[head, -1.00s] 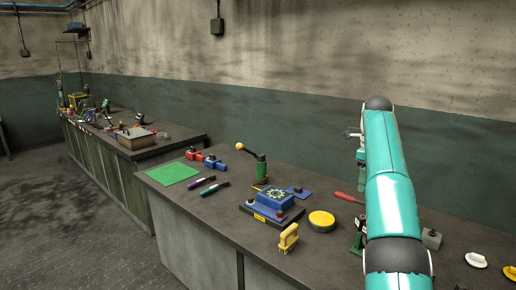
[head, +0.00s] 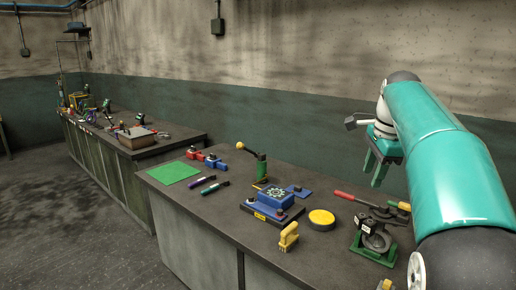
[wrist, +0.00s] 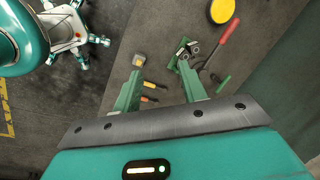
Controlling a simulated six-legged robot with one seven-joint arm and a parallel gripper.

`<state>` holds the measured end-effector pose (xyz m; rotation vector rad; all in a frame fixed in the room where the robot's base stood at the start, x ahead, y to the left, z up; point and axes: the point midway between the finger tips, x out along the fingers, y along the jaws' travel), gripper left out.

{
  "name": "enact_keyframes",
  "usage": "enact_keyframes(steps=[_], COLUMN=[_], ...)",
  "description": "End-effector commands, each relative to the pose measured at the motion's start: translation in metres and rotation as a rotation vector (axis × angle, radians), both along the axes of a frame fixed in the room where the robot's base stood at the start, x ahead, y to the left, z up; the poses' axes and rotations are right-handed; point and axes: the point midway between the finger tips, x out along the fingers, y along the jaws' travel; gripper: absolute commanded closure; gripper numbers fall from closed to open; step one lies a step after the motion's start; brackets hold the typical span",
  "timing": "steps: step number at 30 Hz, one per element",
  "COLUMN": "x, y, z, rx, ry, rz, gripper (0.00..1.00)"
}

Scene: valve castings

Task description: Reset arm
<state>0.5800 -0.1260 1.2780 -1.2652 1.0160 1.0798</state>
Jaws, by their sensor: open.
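My gripper (head: 378,172) is raised above the right part of the near workbench (head: 215,215), its green fingers pointing down. In the wrist view, its two green fingers (wrist: 160,88) are spread apart with nothing between them. A dark metal valve casting on a green stand (head: 375,240) sits on the bench below the gripper, apart from it. It shows in part beyond the fingers in the wrist view (wrist: 188,52). My teal arm covers the right end of the bench in the head view.
A red-handled tool (head: 352,198), a yellow round tin (head: 321,218), a yellow brush (head: 288,236) and a blue fixture (head: 272,205) lie on the bench. A green mat (head: 174,173) is at the left end. The wall (head: 300,120) stands behind. Air above the bench's left half is free.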

Motion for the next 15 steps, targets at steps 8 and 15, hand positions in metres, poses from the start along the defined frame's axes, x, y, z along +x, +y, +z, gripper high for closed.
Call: enact_keyframes(steps=[8,15], x=[-0.084,-0.161], y=[0.043,0.080], z=[-0.008,-0.044], rx=[-0.101,-0.236], ry=[-0.107,-0.186], rz=[0.414,0.789], gripper=[0.58,0.58])
